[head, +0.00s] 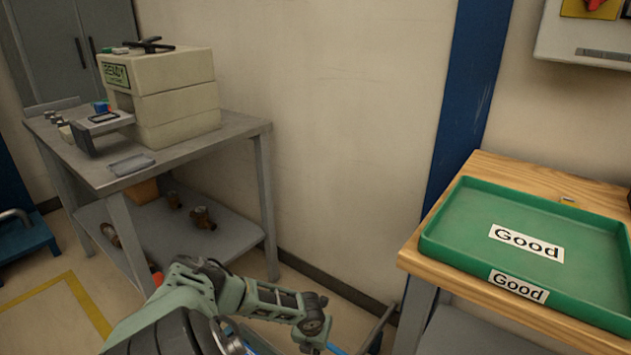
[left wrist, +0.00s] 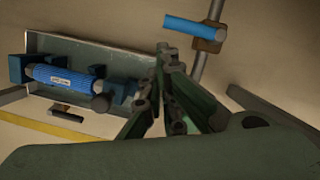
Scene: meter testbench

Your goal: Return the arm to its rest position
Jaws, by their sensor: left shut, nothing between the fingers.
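My left arm (head: 262,300) reaches in from the bottom of the head view, in front of the grey bench and the bare wall. My right gripper is in neither view.
A green tray (head: 440,240) marked "Good" sits on a wooden-topped table at right. A grey bench (head: 238,130) at left carries a cream tester (head: 175,100). The wrist view shows a blue ribbed cylinder (left wrist: 62,77) and a blue-ended bar (left wrist: 190,25).

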